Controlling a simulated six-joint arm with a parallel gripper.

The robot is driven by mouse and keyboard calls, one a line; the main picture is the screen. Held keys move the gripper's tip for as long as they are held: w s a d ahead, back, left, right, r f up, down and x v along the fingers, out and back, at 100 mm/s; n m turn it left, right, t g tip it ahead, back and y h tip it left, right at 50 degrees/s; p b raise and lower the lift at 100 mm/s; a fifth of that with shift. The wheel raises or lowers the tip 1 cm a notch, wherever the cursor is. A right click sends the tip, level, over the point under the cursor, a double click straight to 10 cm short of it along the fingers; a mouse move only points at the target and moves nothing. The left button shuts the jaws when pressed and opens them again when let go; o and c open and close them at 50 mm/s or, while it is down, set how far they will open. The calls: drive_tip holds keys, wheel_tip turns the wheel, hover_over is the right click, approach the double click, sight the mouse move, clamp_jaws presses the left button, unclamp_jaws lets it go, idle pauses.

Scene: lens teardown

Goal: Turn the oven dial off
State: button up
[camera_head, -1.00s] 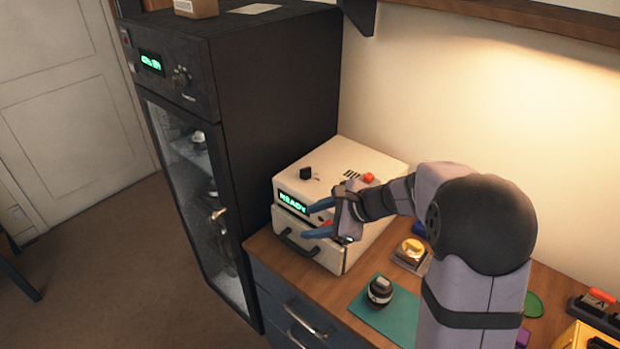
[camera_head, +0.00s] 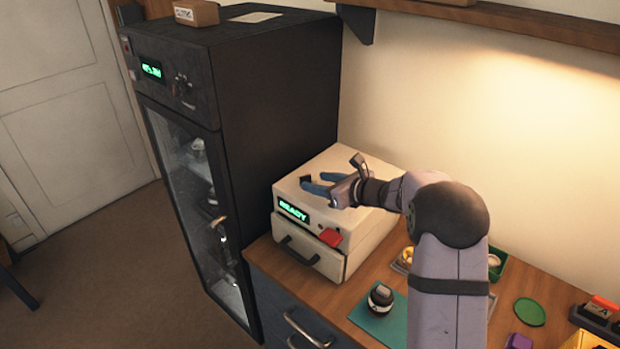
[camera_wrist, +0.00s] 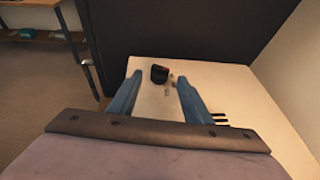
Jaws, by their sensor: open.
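The white box oven (camera_head: 358,225) stands on the counter with a green READY display (camera_head: 293,209) on its front. A small black dial (camera_head: 305,181) sits on its top face; it also shows in the wrist view (camera_wrist: 159,73), with small marks beside it. My gripper (camera_head: 313,186) is open above the box top, its blue fingers pointing left at the dial. In the wrist view my gripper (camera_wrist: 159,79) has the dial between its fingertips, nearer the left one. I cannot tell whether either finger touches it. Part of the box top is hidden behind my gripper.
A tall black cabinet (camera_head: 275,110) with a glass door, display and knob (camera_head: 183,86) stands close left of the box. A red piece (camera_head: 330,237) is on the box front. A teal mat (camera_head: 365,318) with a dark round part lies in front. The wall is behind.

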sight(307, 179)
drive_tip(key=shift+p+x, duration=0.8)
drive_tip(key=shift+x, duration=1.4)
drive_tip(key=c, duration=1)
drive_tip(key=shift+r, duration=0.1)
